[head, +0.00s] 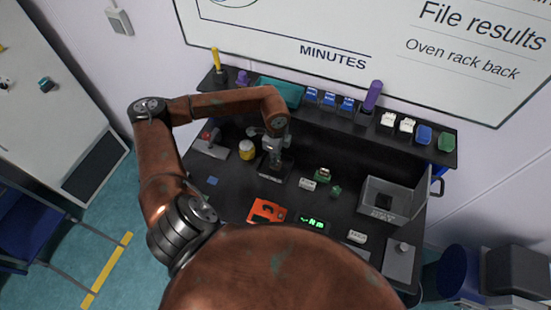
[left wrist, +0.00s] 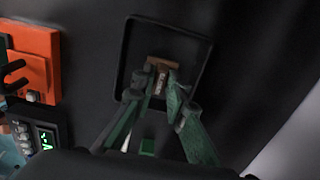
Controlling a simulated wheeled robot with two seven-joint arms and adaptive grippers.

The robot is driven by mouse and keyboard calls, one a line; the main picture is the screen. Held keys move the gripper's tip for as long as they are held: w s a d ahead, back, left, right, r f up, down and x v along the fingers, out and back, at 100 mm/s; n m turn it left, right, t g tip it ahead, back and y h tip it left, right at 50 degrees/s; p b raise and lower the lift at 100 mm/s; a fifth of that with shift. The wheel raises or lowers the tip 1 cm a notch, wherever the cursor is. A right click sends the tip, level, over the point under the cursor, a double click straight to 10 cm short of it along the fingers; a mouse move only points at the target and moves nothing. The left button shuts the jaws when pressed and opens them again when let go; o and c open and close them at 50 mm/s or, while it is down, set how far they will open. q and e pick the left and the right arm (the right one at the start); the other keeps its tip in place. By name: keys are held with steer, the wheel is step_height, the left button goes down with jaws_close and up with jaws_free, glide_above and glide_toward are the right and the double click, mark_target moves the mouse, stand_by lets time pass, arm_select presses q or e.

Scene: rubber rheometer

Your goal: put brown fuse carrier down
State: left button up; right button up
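The brown fuse carrier (left wrist: 163,74) shows in the left wrist view between the fingertips of my left gripper (left wrist: 162,84). The greenish fingers are closed in on it, and it has a pale marking. It lies over the inside of a dark square tray (left wrist: 126,62) with a raised rim; I cannot tell whether it touches the tray floor. In the head view my left gripper (head: 275,146) points down over the dark tray (head: 263,173) on the black bench, and the carrier cannot be made out there. My right gripper is not in view.
An orange device (head: 266,212) and a green-lit display (head: 313,223) stand at the front. A grey bin (head: 409,206) is at the right. A yellow-topped container (head: 247,150) stands left of the tray. Small blocks (head: 308,183) lie right of it. A loaded shelf (head: 300,104) runs behind.

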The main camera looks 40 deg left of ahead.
arm_select(q)
steer(key=shift+o, duration=1.8)
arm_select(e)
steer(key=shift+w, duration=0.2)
arm_select(q)
steer(key=shift+r, duration=0.1)
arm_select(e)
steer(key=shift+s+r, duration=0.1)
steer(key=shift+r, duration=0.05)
